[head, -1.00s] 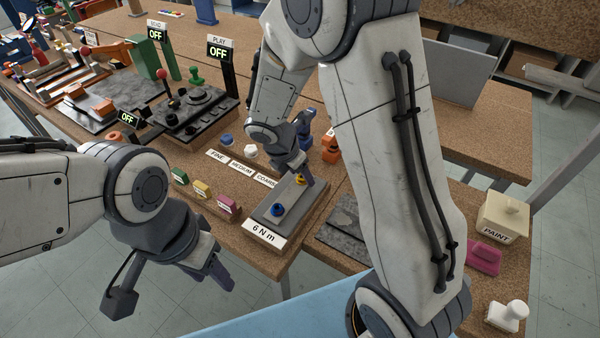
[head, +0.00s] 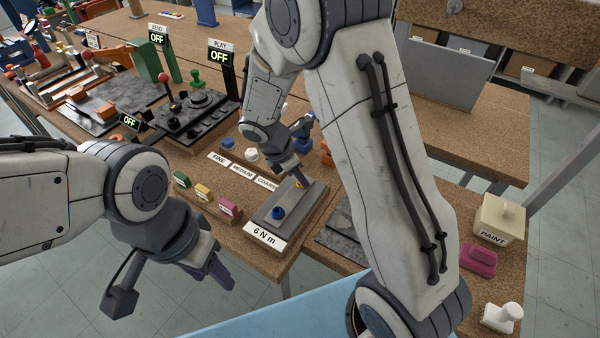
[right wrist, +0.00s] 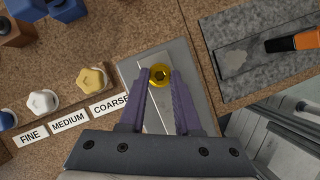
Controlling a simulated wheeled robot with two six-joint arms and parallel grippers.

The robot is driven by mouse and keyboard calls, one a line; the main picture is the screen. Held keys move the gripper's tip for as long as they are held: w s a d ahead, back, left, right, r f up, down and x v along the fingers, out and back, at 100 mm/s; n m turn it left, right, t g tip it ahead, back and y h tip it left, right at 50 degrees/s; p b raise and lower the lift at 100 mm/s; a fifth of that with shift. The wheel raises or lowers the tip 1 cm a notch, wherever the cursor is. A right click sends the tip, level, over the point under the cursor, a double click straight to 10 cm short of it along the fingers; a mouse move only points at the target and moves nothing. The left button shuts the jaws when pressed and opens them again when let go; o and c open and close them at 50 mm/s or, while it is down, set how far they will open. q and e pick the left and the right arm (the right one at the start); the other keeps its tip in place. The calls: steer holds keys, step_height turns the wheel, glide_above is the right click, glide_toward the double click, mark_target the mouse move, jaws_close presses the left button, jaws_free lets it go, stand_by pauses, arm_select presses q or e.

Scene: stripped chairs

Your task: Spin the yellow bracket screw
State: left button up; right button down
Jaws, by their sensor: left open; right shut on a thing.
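The yellow bracket screw (right wrist: 160,75) is a round golden head with a dark socket, on a grey plate. My right gripper (right wrist: 160,82) has its two purple fingers on either side of it, shut on its head. In the head view this right gripper (head: 298,180) points down at the plate (head: 262,222), with the yellow screw (head: 299,184) mostly hidden by the fingers. A blue screw (head: 278,213) stands on the same plate near the "6 N m" label (head: 264,236). My left gripper (head: 222,274) is open and empty, in front of the table edge.
FINE, MEDIUM and COARSE labels (head: 243,170) lie left of the plate, with knobs behind them. Green, yellow and pink blocks (head: 203,192) sit along the front edge. A grey mat with an orange-handled tool (right wrist: 290,44) lies right of the plate. My right arm hides much behind it.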

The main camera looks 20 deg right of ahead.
steer(key=m+p, duration=0.1)
steer(key=m, duration=0.1)
steer(key=m+g+p, duration=0.1)
steer(key=shift+w+r+m, duration=0.2)
steer(key=shift+m, duration=0.2)
steer(key=m+g+p, duration=0.1)
steer(key=m, duration=0.2)
steer(key=shift+w+m+g+p, duration=0.15)
steer(key=shift+m+g+p, duration=0.15)
steer(key=shift+g, duration=0.1)
steer(key=m+g+y+p, duration=0.1)
steer(key=m, duration=0.2)
steer(key=shift+w+d+f+m, duration=0.1)
steer(key=shift+m, duration=0.2)
steer(key=shift+w+d+m+g+y+p, duration=0.1)
steer(key=shift+m+g+y+p, duration=0.35)
steer(key=shift+m, duration=1.05)
steer(key=c, duration=0.6)
jaws_free()
